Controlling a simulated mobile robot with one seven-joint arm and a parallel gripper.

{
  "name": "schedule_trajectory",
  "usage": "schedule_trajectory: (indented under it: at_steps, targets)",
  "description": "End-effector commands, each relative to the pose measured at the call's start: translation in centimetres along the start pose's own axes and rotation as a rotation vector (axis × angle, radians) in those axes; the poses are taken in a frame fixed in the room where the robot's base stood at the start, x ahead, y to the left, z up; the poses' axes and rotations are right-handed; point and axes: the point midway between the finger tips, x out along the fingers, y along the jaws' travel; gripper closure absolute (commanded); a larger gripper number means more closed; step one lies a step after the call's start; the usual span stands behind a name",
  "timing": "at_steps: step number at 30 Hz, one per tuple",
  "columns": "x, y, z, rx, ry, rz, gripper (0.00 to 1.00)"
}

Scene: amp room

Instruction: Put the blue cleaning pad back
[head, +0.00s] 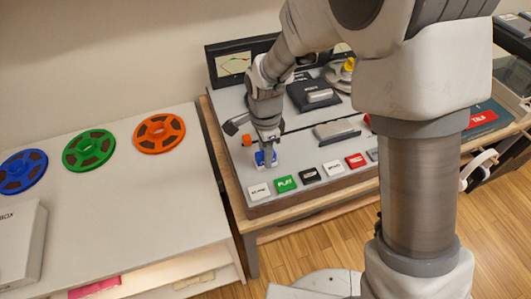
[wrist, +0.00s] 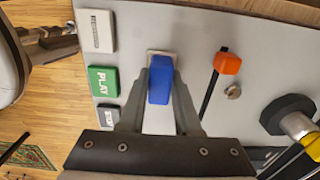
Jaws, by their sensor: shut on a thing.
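The blue cleaning pad (wrist: 160,82) is a small blue block between the fingers of my gripper (wrist: 161,75) in the wrist view. My gripper is shut on it. A pale rectangular patch (wrist: 150,54) shows right behind the pad on the grey panel. In the head view, the pad (head: 261,160) shows below my gripper (head: 267,150), low at the panel's left front, behind the row of buttons. I cannot tell whether the pad touches the panel.
The grey tape machine (head: 297,166) carries a green PLAY button (head: 285,184), other buttons and an orange knob (wrist: 227,62) close to the pad. Blue (head: 22,171), green (head: 89,150) and orange (head: 159,133) reels lie on the white table at left.

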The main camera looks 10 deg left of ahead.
Motion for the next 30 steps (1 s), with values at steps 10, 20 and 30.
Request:
schedule_trajectory:
  at_steps: [10,20,30]
  targets:
    - [0.3,0.0,0.0,0.000,0.000,0.000,0.38]
    - [-1.2,-0.1,0.0,0.000,0.000,-0.002,0.38]
    - [-8.5,-0.1,0.0,0.001,0.000,-0.005,0.38]
